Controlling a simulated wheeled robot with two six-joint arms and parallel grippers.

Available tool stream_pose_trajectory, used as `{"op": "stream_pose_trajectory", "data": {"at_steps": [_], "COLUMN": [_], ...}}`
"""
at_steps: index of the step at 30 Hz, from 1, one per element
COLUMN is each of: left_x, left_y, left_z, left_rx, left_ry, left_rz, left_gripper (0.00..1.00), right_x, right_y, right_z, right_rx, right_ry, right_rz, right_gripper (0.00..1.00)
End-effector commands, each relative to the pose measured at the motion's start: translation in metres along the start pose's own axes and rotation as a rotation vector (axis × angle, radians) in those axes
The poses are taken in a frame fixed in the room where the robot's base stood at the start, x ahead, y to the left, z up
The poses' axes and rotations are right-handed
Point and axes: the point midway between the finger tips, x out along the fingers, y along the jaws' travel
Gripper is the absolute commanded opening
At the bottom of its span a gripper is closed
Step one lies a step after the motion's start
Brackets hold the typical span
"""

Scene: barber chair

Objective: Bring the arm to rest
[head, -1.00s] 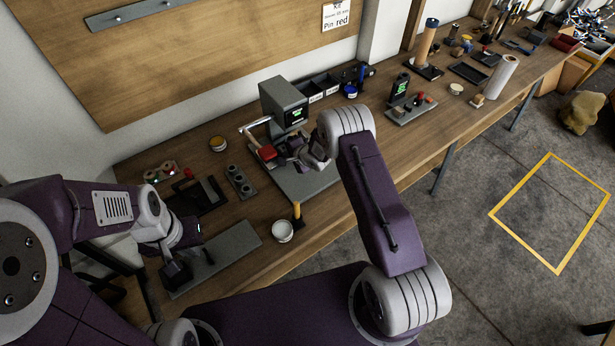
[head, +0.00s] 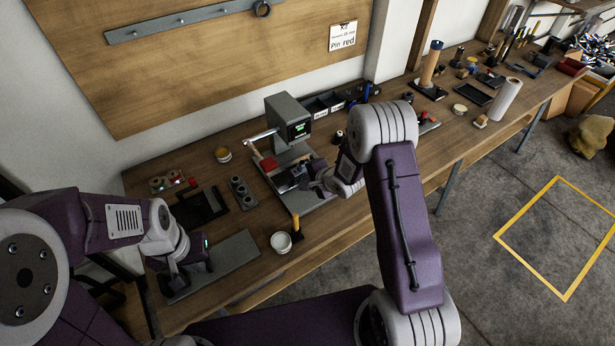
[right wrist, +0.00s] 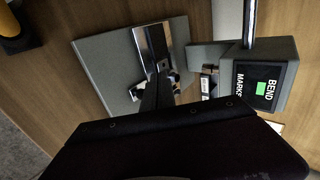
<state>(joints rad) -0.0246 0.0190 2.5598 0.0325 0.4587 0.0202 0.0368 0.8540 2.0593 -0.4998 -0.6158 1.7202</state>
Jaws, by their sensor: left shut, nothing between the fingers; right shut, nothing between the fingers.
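My right gripper (head: 306,180) is shut and empty, over the grey base plate of the bending machine (head: 289,118). In the right wrist view its fingers (right wrist: 158,92) are together in front of the plate (right wrist: 103,72). The machine's screen (right wrist: 258,88) there reads "BEND MARKS" beside a green square. My left gripper (head: 172,280) is shut and empty at the front left of the bench, over or beside a flat grey plate (head: 228,260). I cannot tell whether it touches the plate.
A white cup (head: 281,243) stands near the bench front beside a yellow-handled tool (head: 296,226). A grey block with round holes (head: 242,193) and a dark tray (head: 200,207) lie further left. A paper roll (head: 505,99) stands further right. Floor (head: 480,270) in front is open.

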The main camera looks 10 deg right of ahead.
Motion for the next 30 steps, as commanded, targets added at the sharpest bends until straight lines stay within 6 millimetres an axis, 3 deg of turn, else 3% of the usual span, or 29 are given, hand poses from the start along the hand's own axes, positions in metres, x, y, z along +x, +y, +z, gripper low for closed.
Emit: {"op": "stream_pose_trajectory", "data": {"at_steps": [14,16,18,20,21,24,26,30], "left_x": [0.000,0.000,0.000,0.000,0.000,0.000,0.000,0.000], "left_y": [0.000,0.000,0.000,0.000,0.000,0.000,0.000,0.000], "left_z": [0.000,0.000,0.000,0.000,0.000,0.000,0.000,0.000], "left_rx": [0.000,0.000,0.000,0.000,0.000,0.000,0.000,0.000], "left_ry": [0.000,0.000,0.000,0.000,0.000,0.000,0.000,0.000], "left_rz": [0.000,0.000,0.000,0.000,0.000,0.000,0.000,0.000], "left_gripper": [0.00,0.00,0.00,0.00,0.00,0.00,0.00,0.00], "right_x": [0.000,-0.003,-0.012,-0.030,-0.050,-0.102,-0.133,-0.195], "right_y": [-0.001,-0.009,-0.034,-0.067,-0.090,-0.103,-0.087,-0.002], "right_z": [0.000,0.001,-0.001,-0.001,-0.001,-0.005,-0.007,0.008], "right_rx": [0.000,-0.007,-0.024,-0.042,-0.043,-0.104,-0.216,-0.562], "right_ry": [-0.001,0.001,0.010,0.022,0.039,0.120,0.166,0.105], "right_rz": [-0.001,-0.016,-0.061,-0.120,-0.160,-0.125,-0.031,0.305], "right_gripper": [0.00,0.00,0.00,0.00,0.00,0.00,0.00,0.00]}}
